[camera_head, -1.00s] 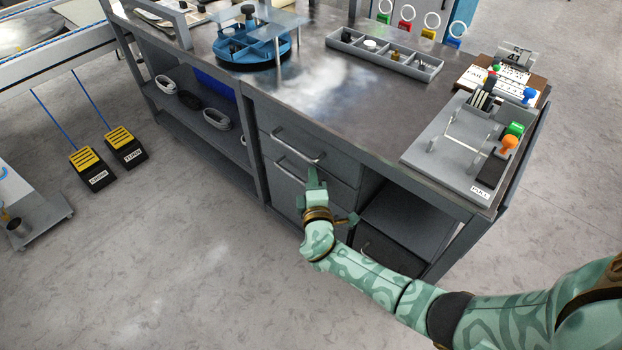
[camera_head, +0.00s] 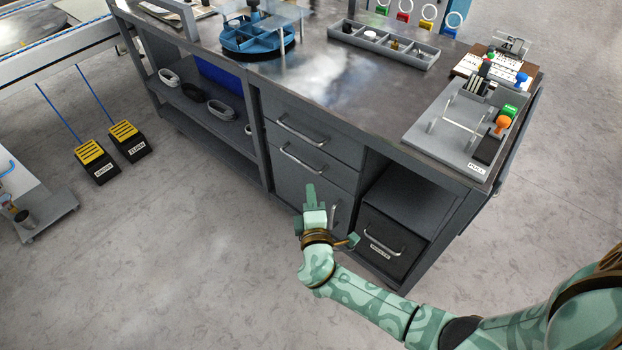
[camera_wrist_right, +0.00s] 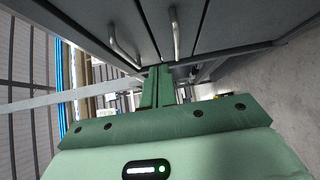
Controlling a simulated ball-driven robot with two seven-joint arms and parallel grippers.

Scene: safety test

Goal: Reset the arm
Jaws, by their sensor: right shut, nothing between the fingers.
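My right arm comes in from the lower right of the head view, and its green gripper (camera_head: 311,194) is in front of the workbench's drawer front. The fingers are together and hold nothing. The gripper appears apart from the drawer handles, though the exact gap is hard to tell. In the right wrist view the shut fingers (camera_wrist_right: 158,85) point ahead, with two metal handles (camera_wrist_right: 175,35) beyond them. My left gripper is not in view.
The workbench (camera_head: 340,110) carries a blue round holder (camera_head: 250,42), a grey divided tray (camera_head: 384,47) and a grey fixture (camera_head: 455,125). Two yellow-black pedals (camera_head: 95,160) stand on the floor at left. The floor in front of the bench is clear.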

